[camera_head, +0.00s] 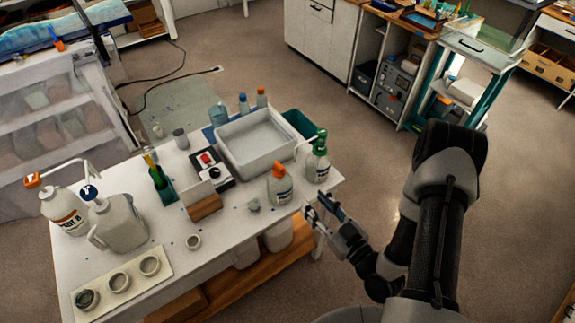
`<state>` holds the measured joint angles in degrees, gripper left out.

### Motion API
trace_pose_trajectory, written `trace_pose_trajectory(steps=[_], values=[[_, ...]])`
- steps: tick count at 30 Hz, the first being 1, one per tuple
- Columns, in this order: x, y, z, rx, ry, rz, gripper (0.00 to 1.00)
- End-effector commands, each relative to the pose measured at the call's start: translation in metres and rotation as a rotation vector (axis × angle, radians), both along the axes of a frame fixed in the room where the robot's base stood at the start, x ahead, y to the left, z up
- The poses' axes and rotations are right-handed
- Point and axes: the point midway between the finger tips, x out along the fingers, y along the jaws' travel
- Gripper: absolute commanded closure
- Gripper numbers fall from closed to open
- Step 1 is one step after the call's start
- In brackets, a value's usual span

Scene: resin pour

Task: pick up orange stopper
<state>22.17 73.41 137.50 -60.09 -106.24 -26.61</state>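Several orange tops are in view, and I cannot tell which one is the orange stopper. A small orange cap (261,91) is on a bottle at the back. My gripper (316,203) is beside the table's right front edge, to the right of and nearer than the white bottle. Its two fingers are apart with nothing visible between them.
A white table (232,238) holds a grey tray (256,165), a green-topped bottle (318,158) close to my gripper, a small grey cup (254,205), a white jug (118,225) and a cup board (158,269). Open floor (370,165) lies to the right.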

Motion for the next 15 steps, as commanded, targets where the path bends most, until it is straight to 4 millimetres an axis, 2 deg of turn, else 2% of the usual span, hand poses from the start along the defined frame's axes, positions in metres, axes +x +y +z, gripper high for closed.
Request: trace_pose_trajectory(steps=[5, 15], values=[[0.017, 0.015, 0.001, 0.005, -0.009, 0.006, 0.63], [0.078, 0.056, 0.0, 0.006, -0.008, 0.004, 0.63]])
